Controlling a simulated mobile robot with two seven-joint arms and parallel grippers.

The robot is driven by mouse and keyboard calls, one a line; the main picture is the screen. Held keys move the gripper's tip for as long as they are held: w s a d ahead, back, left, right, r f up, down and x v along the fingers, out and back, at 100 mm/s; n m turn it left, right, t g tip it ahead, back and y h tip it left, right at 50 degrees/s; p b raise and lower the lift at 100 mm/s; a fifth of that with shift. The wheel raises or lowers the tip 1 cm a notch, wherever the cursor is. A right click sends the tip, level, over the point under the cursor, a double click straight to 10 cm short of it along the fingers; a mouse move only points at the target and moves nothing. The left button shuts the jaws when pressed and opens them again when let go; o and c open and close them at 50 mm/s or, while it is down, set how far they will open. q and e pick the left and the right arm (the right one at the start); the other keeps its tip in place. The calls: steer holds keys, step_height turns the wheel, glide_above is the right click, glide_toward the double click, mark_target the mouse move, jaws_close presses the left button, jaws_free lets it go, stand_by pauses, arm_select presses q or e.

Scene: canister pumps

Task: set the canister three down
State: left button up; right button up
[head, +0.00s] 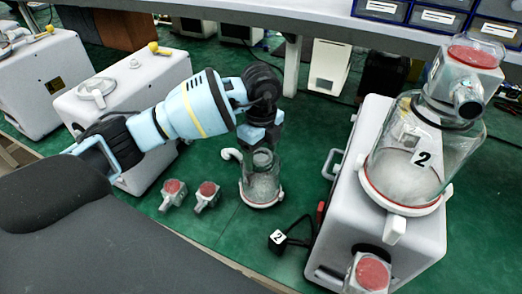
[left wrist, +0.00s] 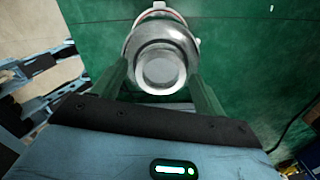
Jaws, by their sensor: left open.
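A clear glass canister (head: 262,187) with a pale base ring and a side hook stands upright on the green surface in the head view. No number shows on it, so I cannot confirm that it is canister three. My left gripper (head: 262,148) is right above it, pointing down at its neck. In the left wrist view the canister's round top (left wrist: 162,70) lies between the two spread fingers of my left gripper (left wrist: 160,88). The fingers are open, with the canister between them; any contact is unclear. My right gripper is not in view.
A canister marked 2 (head: 408,165) sits on a white pump (head: 337,225) at the right. Two red-topped fittings (head: 174,190) (head: 207,193) and a black plug tagged 2 (head: 278,240) lie nearby. White pumps (head: 140,75) stand at the left. Green surface is free in front of the canister.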

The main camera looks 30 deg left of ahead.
arm_select(q)
step_height(320, 180, up, 12)
steer(key=shift+r+p, duration=0.15)
steer(key=shift+p, duration=0.25)
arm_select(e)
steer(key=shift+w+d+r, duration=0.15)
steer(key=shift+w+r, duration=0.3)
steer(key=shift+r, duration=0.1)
